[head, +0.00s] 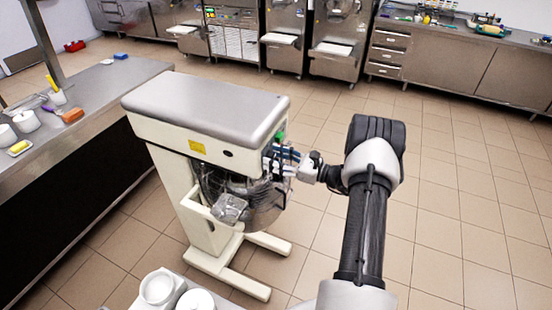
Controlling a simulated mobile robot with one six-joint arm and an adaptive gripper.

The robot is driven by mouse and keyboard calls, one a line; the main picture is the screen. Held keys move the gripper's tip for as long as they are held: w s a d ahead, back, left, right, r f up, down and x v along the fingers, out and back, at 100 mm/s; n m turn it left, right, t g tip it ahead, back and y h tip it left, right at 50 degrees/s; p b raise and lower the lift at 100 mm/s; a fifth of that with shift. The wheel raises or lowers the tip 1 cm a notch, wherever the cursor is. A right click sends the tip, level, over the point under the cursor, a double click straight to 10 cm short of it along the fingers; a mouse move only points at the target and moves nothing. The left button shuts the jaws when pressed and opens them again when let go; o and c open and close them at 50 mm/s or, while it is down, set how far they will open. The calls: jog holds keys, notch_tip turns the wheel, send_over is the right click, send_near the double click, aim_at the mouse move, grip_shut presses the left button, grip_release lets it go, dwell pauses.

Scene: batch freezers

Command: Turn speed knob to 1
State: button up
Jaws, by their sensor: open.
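A cream stand mixer (195,130) with a grey top stands in the middle of the head view. Its steel bowl (262,213) hangs under the mixer head. A small green part (280,136) shows at the right end of the mixer head. My gripper (272,160) is at that right end, close against the front face, its fingers pointing left. It is open. I cannot make out the speed knob or its numbers; the gripper covers that part of the face. Whether the fingers touch anything there I cannot tell.
A steel counter (105,85) with white pots, a sponge and a brush is on the left. White containers (158,287) stand at the bottom. Freezers (340,40) and a steel cabinet (440,65) line the back wall. The tiled floor (470,200) on the right is clear.

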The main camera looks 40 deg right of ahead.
jog(key=shift+s, duration=0.1)
jog(key=c, duration=1.1)
jog(key=shift+o, duration=0.2)
jog(key=shift+n+b, duration=0.4)
jog(key=n+b, duration=0.4)
jog(key=b, duration=0.1)
jog(key=shift+f, duration=0.1)
jog(key=n+b, duration=0.5)
jog(key=shift+a+b, duration=0.1)
jog(key=shift+b, duration=0.25)
jog(key=n+b, duration=0.5)
jog(key=b, duration=0.2)
jog(key=shift+n+b, duration=1.35)
jog(key=shift+n, duration=0.25)
jog(key=shift+r, duration=0.2)
